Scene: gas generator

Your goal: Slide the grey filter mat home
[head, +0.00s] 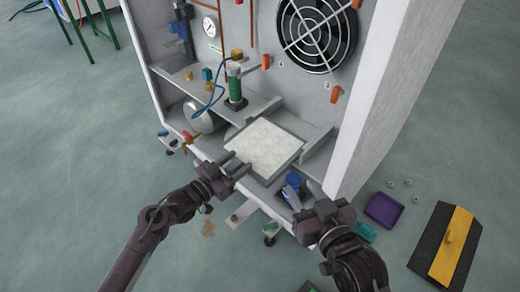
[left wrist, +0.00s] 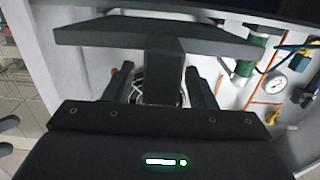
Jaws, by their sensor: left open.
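The grey filter mat (head: 265,147) is a pale, speckled square in a grey frame. It sits tilted at the front of the open cabinet, between shelf-like side rails. My left gripper (head: 236,165) is open at the mat's front left edge, its fingers pointing at it. I cannot tell whether they touch. My right gripper (head: 304,194) is low at the cabinet's front right, by a blue part (head: 293,181). Whether its jaws are shut is unclear.
The cabinet's white side wall (head: 385,90) rises to the right. A green-banded cylinder (head: 235,85) with a blue hose stands behind the mat, and a fan (head: 316,32) is above. A purple tray (head: 384,209) and a black-yellow block (head: 447,245) lie on the floor at right.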

